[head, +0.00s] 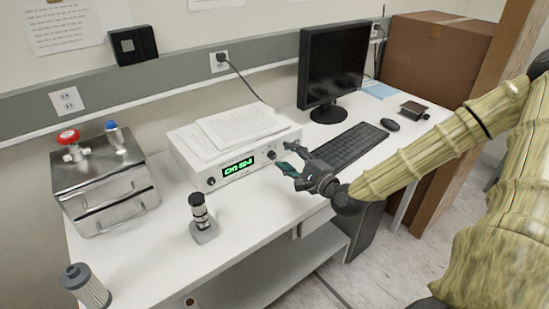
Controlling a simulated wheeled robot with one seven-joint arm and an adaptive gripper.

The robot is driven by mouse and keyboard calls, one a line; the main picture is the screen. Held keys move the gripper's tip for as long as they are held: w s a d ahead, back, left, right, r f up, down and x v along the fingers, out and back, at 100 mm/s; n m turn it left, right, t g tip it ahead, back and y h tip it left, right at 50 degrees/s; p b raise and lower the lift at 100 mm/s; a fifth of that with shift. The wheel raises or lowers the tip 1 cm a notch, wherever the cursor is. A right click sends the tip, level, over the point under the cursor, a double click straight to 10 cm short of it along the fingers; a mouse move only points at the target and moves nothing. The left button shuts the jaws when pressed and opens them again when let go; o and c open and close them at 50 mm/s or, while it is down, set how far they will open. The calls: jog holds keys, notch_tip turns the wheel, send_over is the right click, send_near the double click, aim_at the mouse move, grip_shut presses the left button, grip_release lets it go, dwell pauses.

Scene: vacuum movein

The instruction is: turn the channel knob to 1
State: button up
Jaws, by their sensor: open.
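A white instrument box (190,160) stands on the bench with a lit green display (236,167) on its front. The display text seems to begin with "CH"; its digits are too small to read surely. A dark knob (271,155) is at the right end of the front panel, and another dark knob (211,181) is at the left end. I cannot tell from labels which is the channel knob. My gripper (284,157) is open and empty, in front of the panel's right end, with its fingers pointing toward the right knob. I cannot tell whether it touches the knob.
Papers (240,128) lie on the box. A keyboard (347,148) and monitor (333,65) are to the right. A small dark-topped device (203,220) stands in front of the box. A metal case with valves (105,185) is at left. The bench front centre is clear.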

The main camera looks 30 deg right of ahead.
send_near(274, 157)
jog(key=shift+w+a+r, duration=0.1)
jog(key=shift+w+a, duration=0.1)
jog(key=shift+w, duration=0.65)
jog(key=shift+w+a, duration=0.15)
jog(key=shift+w, duration=1.7)
jog(key=shift+w+a, duration=0.15)
jog(key=shift+w, duration=1.75)
jog(key=c, duration=1.1)
